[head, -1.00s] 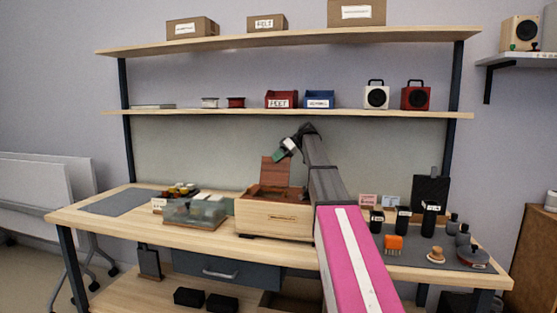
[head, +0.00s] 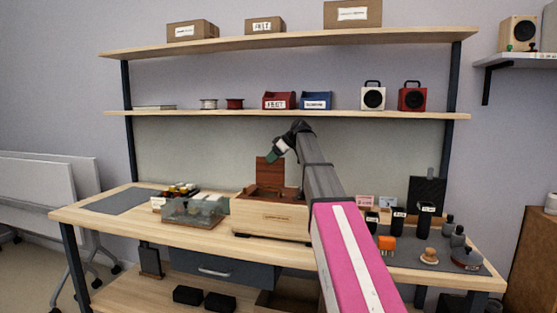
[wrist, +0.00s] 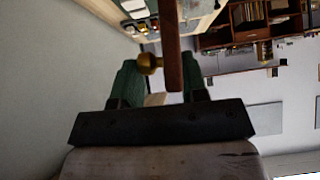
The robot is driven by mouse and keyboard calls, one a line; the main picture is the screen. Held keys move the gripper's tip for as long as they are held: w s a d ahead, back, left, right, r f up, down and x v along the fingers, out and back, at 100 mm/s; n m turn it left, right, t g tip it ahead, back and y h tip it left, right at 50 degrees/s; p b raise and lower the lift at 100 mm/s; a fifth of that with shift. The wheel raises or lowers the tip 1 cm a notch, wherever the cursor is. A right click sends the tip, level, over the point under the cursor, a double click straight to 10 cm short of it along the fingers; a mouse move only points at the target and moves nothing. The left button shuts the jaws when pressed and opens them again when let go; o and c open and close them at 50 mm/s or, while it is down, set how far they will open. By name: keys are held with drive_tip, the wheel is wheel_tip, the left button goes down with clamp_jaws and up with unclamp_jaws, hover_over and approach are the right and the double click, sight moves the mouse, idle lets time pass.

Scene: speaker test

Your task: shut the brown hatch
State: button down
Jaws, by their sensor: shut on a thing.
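The brown hatch (head: 269,174) stands upright, open, at the back of a light wooden box (head: 270,217) on the workbench. My gripper (head: 274,157) is at the hatch's upper edge, reaching in from above and the right. In the wrist view, the hatch (wrist: 172,45) appears edge-on as a brown strip between my green fingers (wrist: 160,80), with a round brass knob (wrist: 150,62) on its left side. My gripper is shut on the hatch. The exact finger contact is partly hidden by the dark gripper body.
A clear-lidded case (head: 192,211) stands left of the box. A shelf (head: 290,114) runs above my arm. The bench's left end is mostly clear.

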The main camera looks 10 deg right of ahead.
drive_tip(key=s+a+f+n+t+h, duration=0.1)
drive_tip(key=s+a+f+n+t, duration=0.1)
drive_tip(key=s+t, duration=0.2)
drive_tip(key=s+a+f+n+t+h, duration=0.1)
drive_tip(key=s+a+n+t, duration=0.1)
drive_tip(key=s+t, duration=0.2)
drive_tip(key=s, duration=0.3)
drive_tip(key=shift+a+f+n, duration=0.2)
drive_tip(key=shift+f+n, duration=0.2)
drive_tip(key=c, duration=1.8)
unclamp_jaws()
drive_tip(key=shift+s+a+f, duration=0.2)
drive_tip(key=shift+s+f, duration=0.25)
drive_tip(key=shift+f, duration=0.25)
drive_tip(key=shift+s+a+f, duration=0.2)
drive_tip(key=shift+s+f, duration=0.25)
drive_tip(key=shift+f, duration=0.2)
drive_tip(key=o, duration=1)
